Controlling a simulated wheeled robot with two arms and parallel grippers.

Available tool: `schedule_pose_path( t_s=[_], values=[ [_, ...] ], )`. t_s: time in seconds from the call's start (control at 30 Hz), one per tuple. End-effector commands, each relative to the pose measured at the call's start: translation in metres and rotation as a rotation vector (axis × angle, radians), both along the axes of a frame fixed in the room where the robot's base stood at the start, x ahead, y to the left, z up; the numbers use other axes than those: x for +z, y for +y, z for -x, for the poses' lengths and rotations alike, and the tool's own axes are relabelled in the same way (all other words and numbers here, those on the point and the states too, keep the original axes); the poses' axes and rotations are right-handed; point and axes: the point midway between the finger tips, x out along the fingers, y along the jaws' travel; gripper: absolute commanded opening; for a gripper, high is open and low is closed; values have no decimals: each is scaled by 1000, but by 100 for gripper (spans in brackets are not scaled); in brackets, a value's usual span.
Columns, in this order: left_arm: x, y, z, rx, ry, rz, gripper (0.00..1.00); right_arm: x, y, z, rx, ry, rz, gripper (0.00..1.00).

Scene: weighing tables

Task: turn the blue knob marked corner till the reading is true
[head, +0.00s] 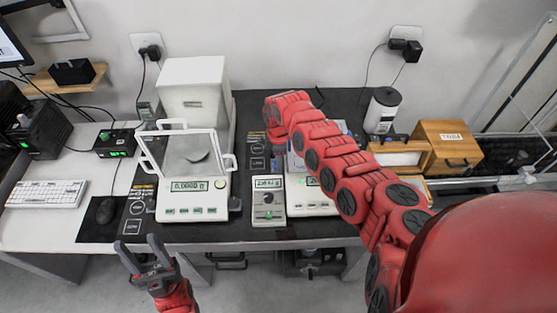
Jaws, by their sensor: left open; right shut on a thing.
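A white balance (193,186) with a raised clear shield stands left of centre, its display reading about 0.0000. I cannot make out a blue knob marked corner. My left gripper (141,254) is open and empty in front of the table. My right gripper is hidden behind my own red arm.
A white box (194,88) stands behind the left balance. A grey canister (382,110) and a wooden drawer box (447,147) stand at the right. The dark tabletop's front edge is mostly clear.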

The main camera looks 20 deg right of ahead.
Motion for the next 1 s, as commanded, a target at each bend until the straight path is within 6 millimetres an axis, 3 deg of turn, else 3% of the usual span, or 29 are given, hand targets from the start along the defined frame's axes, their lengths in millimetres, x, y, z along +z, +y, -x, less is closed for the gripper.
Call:
schedule_pose_path(
  t_s=[0.33, 0.67, 0.7, 0.73, 1.0],
  values=[
    [12, 0, 0, 0, 0, 0, 54, 1, 1, 1, -349, 2, -1, 0],
    [12, 0, 0, 0, 0, 0, 54, 0, 1, 1, -379, 2, 0, 0],
    [12, 0, 0, 0, 0, 0, 54, 0, 1, 1, -379, 2, 0, 48],
    [12, 0, 0, 0, 0, 0, 54, 0, 1, 1, -379, 1, 0, 54],
    [12, 0, 0, 0, 0, 0, 54, 0, 1, 1, -378, 1, 0, 54]
  ],
)
